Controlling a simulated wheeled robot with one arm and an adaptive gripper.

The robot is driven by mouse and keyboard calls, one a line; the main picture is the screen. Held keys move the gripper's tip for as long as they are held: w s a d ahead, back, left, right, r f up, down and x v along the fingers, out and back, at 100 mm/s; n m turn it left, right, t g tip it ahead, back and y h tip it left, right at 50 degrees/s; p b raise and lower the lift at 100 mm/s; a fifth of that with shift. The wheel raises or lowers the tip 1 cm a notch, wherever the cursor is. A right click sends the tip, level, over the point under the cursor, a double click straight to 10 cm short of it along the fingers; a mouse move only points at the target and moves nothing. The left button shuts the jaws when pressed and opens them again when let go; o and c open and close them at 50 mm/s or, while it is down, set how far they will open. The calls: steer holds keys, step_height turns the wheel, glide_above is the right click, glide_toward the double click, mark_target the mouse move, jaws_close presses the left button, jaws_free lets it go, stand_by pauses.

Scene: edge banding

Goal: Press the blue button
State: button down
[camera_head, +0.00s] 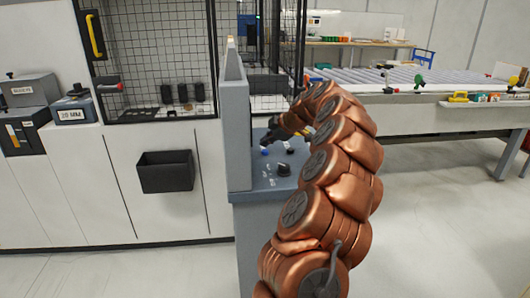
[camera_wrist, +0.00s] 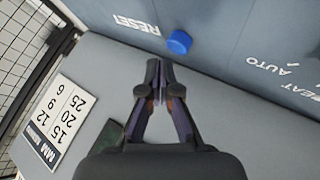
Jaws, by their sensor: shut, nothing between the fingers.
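The blue button (camera_wrist: 179,43) is a round cap on the grey-blue control panel (camera_wrist: 230,30), beside the white RESET lettering. In the head view the blue button (camera_head: 265,151) is a small spot close under my gripper (camera_head: 272,138). In the wrist view my gripper (camera_wrist: 163,78) is shut and empty. Its fingertips are just below the button in the picture, pointing toward the panel, with a visible gap between them and the button. I cannot tell the exact depth of that gap.
A dark knob (camera_head: 284,169) sits on the panel near the button. A grey upright housing (camera_head: 236,120) stands left of the panel. The wrist view shows a white number plate (camera_wrist: 65,120) and black mesh (camera_wrist: 30,45) at left. A roller table (camera_head: 400,85) stands behind.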

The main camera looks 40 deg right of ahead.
mark_target(267, 151)
steer(key=shift+r, duration=0.15)
steer(key=shift+r, duration=2.4)
